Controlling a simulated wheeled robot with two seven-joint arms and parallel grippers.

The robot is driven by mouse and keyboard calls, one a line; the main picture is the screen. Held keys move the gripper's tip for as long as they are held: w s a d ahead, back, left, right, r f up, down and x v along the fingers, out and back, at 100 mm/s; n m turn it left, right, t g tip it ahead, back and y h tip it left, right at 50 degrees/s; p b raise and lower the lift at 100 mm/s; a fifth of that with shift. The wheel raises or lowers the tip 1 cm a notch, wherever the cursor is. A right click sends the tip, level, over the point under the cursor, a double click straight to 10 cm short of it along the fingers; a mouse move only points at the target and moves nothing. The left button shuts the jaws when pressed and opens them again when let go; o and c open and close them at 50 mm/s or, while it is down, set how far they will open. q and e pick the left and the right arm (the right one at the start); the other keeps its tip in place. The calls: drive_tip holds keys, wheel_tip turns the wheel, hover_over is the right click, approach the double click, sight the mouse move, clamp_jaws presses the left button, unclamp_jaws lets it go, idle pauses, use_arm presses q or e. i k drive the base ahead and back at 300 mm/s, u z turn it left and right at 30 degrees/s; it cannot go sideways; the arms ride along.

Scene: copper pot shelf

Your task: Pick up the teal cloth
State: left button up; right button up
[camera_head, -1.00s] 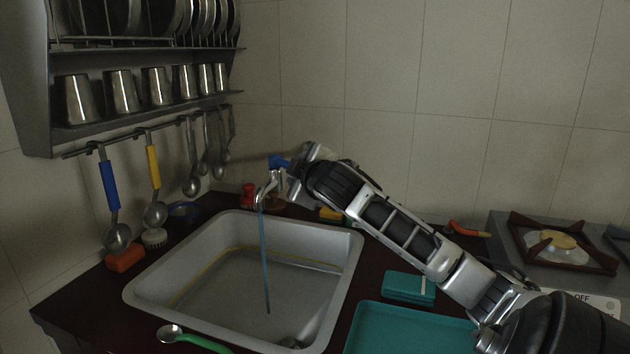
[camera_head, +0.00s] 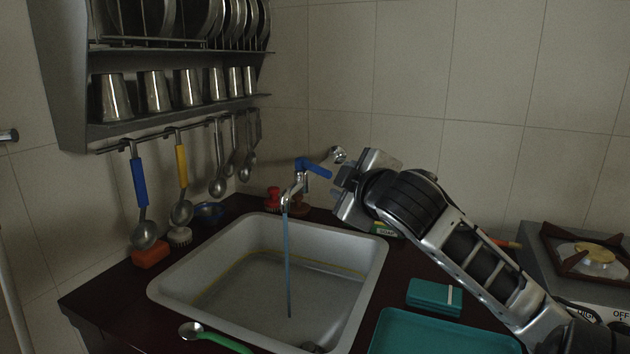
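The teal cloth (camera_head: 434,296) looks like a small folded teal pad with a pale stripe, lying on the dark counter right of the sink, just behind the teal tray (camera_head: 440,337). My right arm reaches in from the lower right and passes above and behind the cloth. My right gripper (camera_head: 343,192) is beside the blue-handled faucet (camera_head: 300,183), to its right and apart from the cloth. Its fingers are small and partly turned away, so their opening is unclear. My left gripper is not in view.
Water runs from the faucet into the sink (camera_head: 372,285). A green-handled spoon (camera_head: 214,339) lies at the sink's front edge. A stove (camera_head: 575,262) stands at the right. Ladles hang below the cup shelf (camera_head: 180,127) at the left. An orange sponge (camera_head: 150,256) sits beneath them.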

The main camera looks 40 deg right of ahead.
sight(432, 297)
drive_tip(key=k, duration=2)
